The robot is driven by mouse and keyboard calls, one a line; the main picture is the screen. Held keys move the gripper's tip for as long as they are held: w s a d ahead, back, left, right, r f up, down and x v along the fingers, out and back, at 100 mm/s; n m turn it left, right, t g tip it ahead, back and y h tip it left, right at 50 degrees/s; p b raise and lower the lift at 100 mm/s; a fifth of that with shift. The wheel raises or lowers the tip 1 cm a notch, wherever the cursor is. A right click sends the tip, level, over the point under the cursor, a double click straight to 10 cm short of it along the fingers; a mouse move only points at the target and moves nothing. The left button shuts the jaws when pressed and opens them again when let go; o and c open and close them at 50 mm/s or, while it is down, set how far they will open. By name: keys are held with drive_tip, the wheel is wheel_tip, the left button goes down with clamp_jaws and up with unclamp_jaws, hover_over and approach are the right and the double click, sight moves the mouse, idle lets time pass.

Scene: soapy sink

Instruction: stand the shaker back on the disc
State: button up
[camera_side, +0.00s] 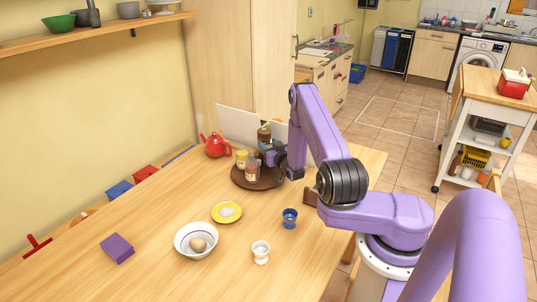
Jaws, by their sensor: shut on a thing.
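The dark brown round disc (247,184) lies on the wooden table. My gripper (264,158) reaches over the disc from the right, and its fingers point left. It is shut on the small brown shaker with a pale label (252,171), which looks about upright over the middle of the disc. I cannot tell whether the shaker's base touches the disc. A small yellow-topped jar (241,158) stands on the disc just behind and left of the shaker. A dark bottle (264,133) stands behind my gripper. The fingertips are small and partly hidden.
A red teapot (215,146) stands left of the disc. In front are a yellow saucer (227,212), a white bowl (187,250) with an egg, a blue cup (289,216) and a white cup (260,254). The table's front left is clear.

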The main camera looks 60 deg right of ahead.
drive_tip(key=shift+w+d+f, duration=0.1)
drive_tip(key=shift+w+f, duration=0.2)
drive_tip(key=shift+f, duration=1.55)
drive_tip(key=shift+f, duration=0.15)
drive_tip(key=o, duration=1.2)
drive_tip(key=shift+o, duration=0.2)
drive_tip(key=v, duration=1.2)
